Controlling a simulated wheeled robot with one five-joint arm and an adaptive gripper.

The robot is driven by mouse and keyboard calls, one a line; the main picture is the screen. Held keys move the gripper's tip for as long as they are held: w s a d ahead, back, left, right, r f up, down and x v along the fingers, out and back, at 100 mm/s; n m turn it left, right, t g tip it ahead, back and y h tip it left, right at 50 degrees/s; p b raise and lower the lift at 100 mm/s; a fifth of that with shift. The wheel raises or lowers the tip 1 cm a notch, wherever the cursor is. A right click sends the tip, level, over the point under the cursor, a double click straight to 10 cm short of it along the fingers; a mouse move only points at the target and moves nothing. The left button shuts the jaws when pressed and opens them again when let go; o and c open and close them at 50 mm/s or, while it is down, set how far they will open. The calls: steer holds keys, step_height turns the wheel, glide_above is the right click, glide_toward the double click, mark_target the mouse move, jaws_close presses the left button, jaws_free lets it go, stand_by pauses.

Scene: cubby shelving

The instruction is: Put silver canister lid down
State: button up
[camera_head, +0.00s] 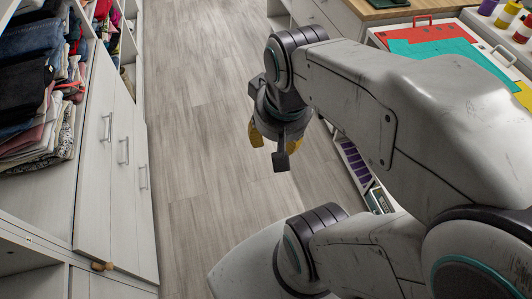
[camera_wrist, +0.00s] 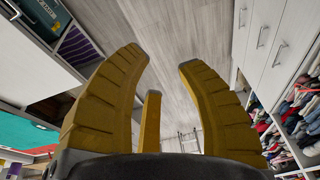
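My gripper (camera_head: 275,142) hangs over the open floor between the two rows of furniture. In the wrist view, my gripper (camera_wrist: 163,58) has its large yellow fingers spread apart, with a narrower yellow finger between them. Bare floor shows through the gap and nothing is held between the fingers. I cannot make out a silver canister lid or its canister in either view. My arm hides part of the right side in the head view.
White cabinets (camera_head: 118,170) and shelves of folded clothes (camera_head: 35,80) line the left. On the right are a tray with red (camera_head: 425,32) and teal (camera_head: 440,50) sheets, small paint bottles (camera_head: 508,14) and low cubbies with purple items (camera_head: 354,162). The wood floor (camera_head: 200,130) between is clear.

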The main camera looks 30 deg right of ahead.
steer(key=s+a+n, duration=0.1)
steer(key=s+a+f+n, duration=0.1)
steer(key=a+n, duration=0.1)
steer(key=shift+s+n, duration=0.15)
steer(key=shift+n, duration=0.15)
